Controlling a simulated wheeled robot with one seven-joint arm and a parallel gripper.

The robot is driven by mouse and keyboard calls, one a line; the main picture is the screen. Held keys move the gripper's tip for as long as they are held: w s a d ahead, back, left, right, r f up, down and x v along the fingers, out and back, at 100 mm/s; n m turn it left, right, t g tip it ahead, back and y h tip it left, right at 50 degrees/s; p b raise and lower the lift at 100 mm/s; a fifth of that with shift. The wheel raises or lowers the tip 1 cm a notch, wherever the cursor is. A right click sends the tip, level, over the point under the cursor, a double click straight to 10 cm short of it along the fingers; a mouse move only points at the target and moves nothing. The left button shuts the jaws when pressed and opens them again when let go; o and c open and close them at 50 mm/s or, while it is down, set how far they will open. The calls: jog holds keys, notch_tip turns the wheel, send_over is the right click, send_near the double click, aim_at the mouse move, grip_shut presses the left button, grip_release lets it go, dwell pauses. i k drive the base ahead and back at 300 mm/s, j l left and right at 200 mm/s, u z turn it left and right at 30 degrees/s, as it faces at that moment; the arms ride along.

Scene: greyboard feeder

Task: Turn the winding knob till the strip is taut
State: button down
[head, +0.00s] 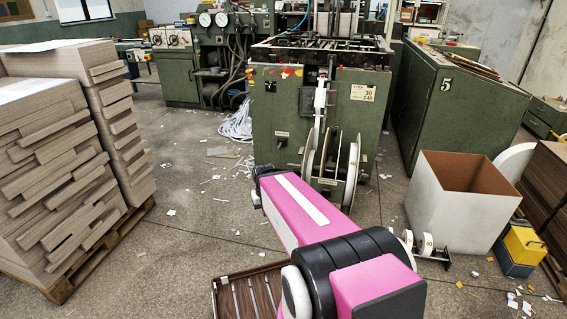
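The green feeder machine (371,112) stands ahead of me. A white strip (320,95) runs down its front toward a reel with large pale discs (353,172) near the floor. I cannot tell from here whether the strip is taut or slack. I cannot make out the winding knob; it is too small to tell or hidden. My pink arm reaches forward from the bottom right, and its far end, a dark joint, is left of the reel and in front of the machine. My gripper is not visible, so its state does not show.
Stacks of greyboard (50,170) on a pallet (75,279) fill the left. An open white box (455,212), small white rolls (428,246) and a yellow-and-blue container (522,247) stand right. A slatted wooden piece (233,296) lies below my arm. Paper scraps litter the floor.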

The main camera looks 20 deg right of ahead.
aim_at(326, 194)
jog(key=z, duration=0.95)
